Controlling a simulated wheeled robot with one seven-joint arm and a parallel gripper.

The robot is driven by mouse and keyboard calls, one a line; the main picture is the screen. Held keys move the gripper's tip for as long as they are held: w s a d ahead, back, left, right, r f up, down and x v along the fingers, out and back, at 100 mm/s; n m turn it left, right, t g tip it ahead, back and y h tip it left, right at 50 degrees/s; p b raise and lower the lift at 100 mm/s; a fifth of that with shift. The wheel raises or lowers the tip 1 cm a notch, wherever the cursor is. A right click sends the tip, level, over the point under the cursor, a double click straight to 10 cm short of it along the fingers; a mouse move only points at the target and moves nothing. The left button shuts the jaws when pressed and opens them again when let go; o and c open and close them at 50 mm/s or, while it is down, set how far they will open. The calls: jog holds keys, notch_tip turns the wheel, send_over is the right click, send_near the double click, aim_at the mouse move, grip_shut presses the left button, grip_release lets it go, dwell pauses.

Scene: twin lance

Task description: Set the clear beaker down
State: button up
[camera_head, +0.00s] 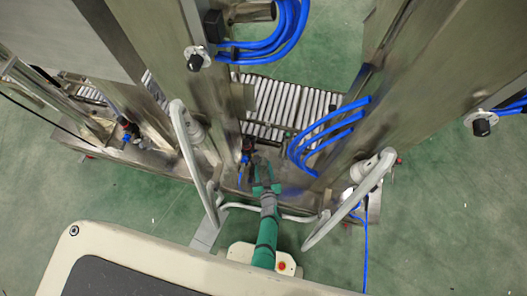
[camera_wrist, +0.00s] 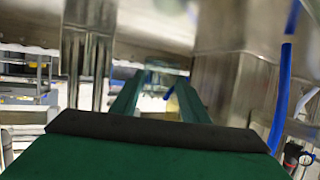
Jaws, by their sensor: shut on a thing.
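My gripper (camera_head: 265,174) reaches forward from my green arm toward the metal machine frame in the head view. In the wrist view its two green fingers (camera_wrist: 160,86) run forward with a narrow gap between the tips. They are shut on the clear beaker (camera_wrist: 159,78), which shows only faintly as a pale, see-through shape between the tips. The beaker's outline and its base are hard to make out. In the head view I cannot pick it out against the metal. I cannot tell whether it touches a surface.
A roller conveyor (camera_head: 290,102) lies beyond the gripper between tall metal columns. Curved grey rails (camera_head: 345,208) stand on both sides of my arm. Blue hoses (camera_head: 318,138) loop close on the right. Green floor (camera_head: 440,220) is open at the far right.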

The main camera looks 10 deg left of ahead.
aim_at(264, 169)
jog(key=shift+f, duration=1.4)
jog(key=shift+w+f, duration=0.2)
jog(key=shift+f, duration=0.15)
jog(key=shift+f, duration=0.1)
jog(key=o, duration=1.1)
jog(key=shift+o, duration=0.2)
